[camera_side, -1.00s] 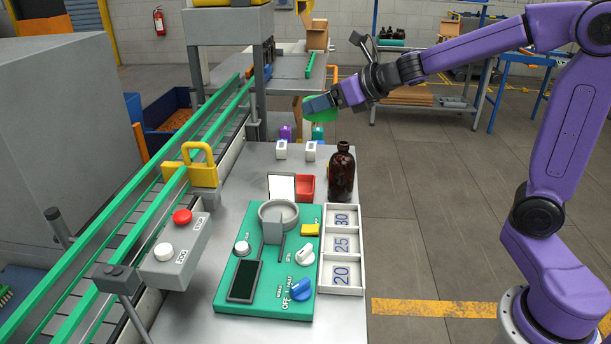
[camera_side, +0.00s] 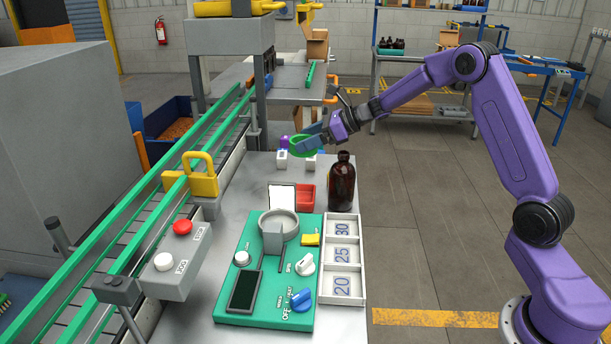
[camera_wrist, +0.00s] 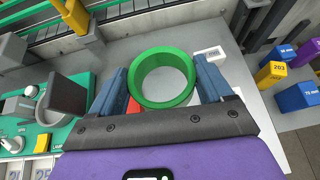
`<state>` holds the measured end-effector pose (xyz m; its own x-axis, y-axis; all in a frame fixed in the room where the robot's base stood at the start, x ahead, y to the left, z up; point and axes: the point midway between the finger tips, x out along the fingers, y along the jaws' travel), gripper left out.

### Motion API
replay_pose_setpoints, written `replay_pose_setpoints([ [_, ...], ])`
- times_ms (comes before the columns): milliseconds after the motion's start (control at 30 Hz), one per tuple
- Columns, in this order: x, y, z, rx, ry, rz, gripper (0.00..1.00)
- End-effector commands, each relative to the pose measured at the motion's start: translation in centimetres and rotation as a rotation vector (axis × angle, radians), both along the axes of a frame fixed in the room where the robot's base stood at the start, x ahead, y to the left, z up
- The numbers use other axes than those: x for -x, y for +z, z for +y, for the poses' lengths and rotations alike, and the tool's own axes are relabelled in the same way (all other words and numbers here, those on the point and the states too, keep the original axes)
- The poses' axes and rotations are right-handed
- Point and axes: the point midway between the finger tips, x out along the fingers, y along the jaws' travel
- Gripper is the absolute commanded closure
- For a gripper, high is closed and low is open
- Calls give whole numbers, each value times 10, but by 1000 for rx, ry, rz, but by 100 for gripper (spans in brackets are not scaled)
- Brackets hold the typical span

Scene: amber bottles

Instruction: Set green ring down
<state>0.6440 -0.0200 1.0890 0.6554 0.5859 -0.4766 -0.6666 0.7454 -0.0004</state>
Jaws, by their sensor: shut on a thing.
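The green ring (camera_wrist: 162,79) is held between the two blue fingers of my gripper (camera_wrist: 163,82) in the wrist view. Its round opening faces the camera and grey table shows through it. In the side view the ring (camera_side: 302,146) is small, at the tip of my gripper (camera_side: 308,142), over the far end of the grey table (camera_side: 240,215). It appears to be above the surface; the exact gap cannot be told.
A brown bottle (camera_side: 342,184) stands just right of the gripper. White-topped blocks (camera_side: 281,158) stand by the ring. A conveyor (camera_side: 120,232) runs along the left.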

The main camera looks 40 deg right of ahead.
Motion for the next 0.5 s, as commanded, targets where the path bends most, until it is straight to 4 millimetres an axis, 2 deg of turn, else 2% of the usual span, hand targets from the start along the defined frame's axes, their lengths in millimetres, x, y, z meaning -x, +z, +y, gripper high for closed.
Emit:
replay_pose_setpoints([
  [33, 1, -11, 0, -1, -1, 7, 50],
  [200, 1, -38, 0, 0, -1, 6, 50],
  [367, 1, -49, 1, -1, 0, 2, 50],
  [500, 1, -68, 1, -1, -1, 5, 50],
])
